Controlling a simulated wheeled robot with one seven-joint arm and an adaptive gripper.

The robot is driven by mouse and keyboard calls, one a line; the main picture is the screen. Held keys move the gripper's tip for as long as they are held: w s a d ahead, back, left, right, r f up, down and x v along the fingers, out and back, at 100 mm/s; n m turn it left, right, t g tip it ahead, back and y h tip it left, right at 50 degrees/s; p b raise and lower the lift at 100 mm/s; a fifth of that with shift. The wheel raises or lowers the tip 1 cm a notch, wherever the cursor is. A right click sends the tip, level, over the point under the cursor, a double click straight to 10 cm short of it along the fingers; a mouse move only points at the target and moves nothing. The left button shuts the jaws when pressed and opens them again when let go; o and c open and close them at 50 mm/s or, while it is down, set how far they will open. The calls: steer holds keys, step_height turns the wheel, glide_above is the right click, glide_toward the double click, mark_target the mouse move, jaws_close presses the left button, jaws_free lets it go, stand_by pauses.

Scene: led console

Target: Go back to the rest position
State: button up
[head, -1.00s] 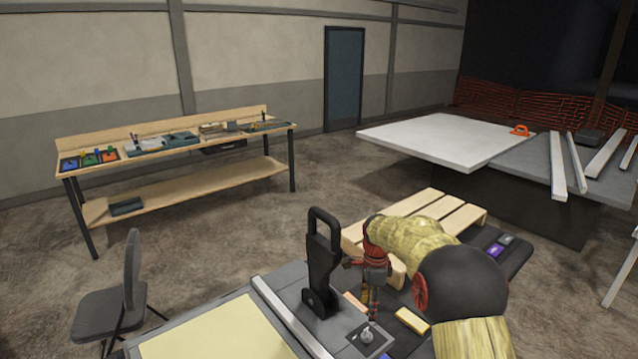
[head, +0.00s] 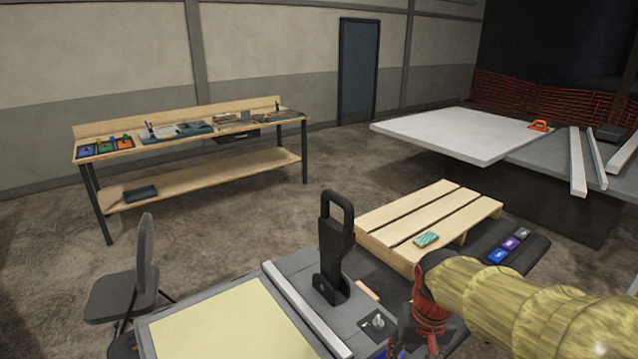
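My gripper (head: 430,325) hangs at the bottom edge, right of the console's toggle switch, at the end of my yellow-sleeved arm. Its red body shows, but its fingertips are dark, small and partly cut off, so I cannot tell whether it is open or shut. The grey console (head: 250,295) fills the lower middle, with a pale yellow panel. A black lever (head: 335,250) stands upright on it. A small metal toggle switch (head: 378,321) sits near its right end. A bit of blue shows at the bottom edge near the gripper.
A slatted wooden pallet (head: 430,220) carries a teal striped block (head: 426,239). Blue, purple and grey pieces lie on a dark surface (head: 525,235) beside it. A folding chair (head: 135,275) stands at left, a workbench (head: 200,180) behind. Bare floor lies between.

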steer(key=s+r+t+b, duration=0.1)
steer(key=s+t+b, duration=0.1)
steer(key=s, duration=0.4)
steer(key=s+r+n+t+b, duration=0.1)
steer(key=s+r+t+b, duration=0.1)
steer(key=s, duration=0.5)
steer(key=shift+s+b, duration=0.3)
steer(key=shift+b, duration=0.15)
